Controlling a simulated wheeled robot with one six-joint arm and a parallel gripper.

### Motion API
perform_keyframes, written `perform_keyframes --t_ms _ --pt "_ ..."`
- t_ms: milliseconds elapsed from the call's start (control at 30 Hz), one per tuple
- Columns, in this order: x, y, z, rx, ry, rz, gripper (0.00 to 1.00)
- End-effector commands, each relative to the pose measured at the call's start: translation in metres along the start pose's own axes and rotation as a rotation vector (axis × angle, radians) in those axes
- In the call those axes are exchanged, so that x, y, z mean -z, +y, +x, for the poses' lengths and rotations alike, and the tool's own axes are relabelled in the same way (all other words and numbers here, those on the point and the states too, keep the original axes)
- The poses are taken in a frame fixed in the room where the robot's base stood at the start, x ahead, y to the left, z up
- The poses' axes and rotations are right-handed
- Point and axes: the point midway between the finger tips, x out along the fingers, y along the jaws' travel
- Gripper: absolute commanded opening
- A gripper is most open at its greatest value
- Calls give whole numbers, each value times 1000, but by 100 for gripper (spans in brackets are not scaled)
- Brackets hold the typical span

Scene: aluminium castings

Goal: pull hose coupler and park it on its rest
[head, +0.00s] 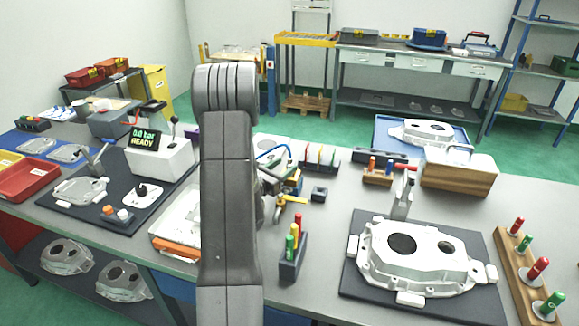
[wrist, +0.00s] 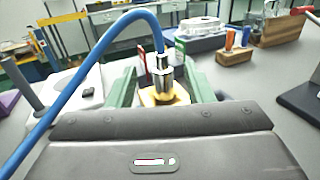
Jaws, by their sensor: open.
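The hose coupler (wrist: 162,72) is a silver metal cylinder with a yellow collar below it, upright in the wrist view. The blue hose (wrist: 88,62) arches from its top down to the lower left; a short piece of the hose (head: 272,152) shows beside my arm in the head view. My gripper (wrist: 161,85) is open, with a green finger on each side of the coupler; I cannot tell whether they touch it. In the head view my arm hides most of the gripper and coupler. I cannot tell which object is the coupler's rest.
A white box with a display (head: 163,158) reads "0.0 bar READY". A small dark block (head: 319,194) and a rack of coloured-handled tools (head: 293,258) stand right of my arm. A large white casting (head: 418,256) lies on a dark mat. Bare grey bench lies between them.

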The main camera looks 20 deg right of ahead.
Motion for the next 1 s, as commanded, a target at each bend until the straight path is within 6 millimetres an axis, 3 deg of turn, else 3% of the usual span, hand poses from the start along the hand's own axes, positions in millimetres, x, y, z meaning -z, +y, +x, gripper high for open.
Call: perform_keyframes --t_ms 200,467,733,1000 --pt "-2 -2 30 2 -1 1 47" --pt "-1 -2 33 1 -1 0 47" --pt "-1 -2 33 1 -1 0 0" --pt "-2 -2 33 1 -2 1 0"
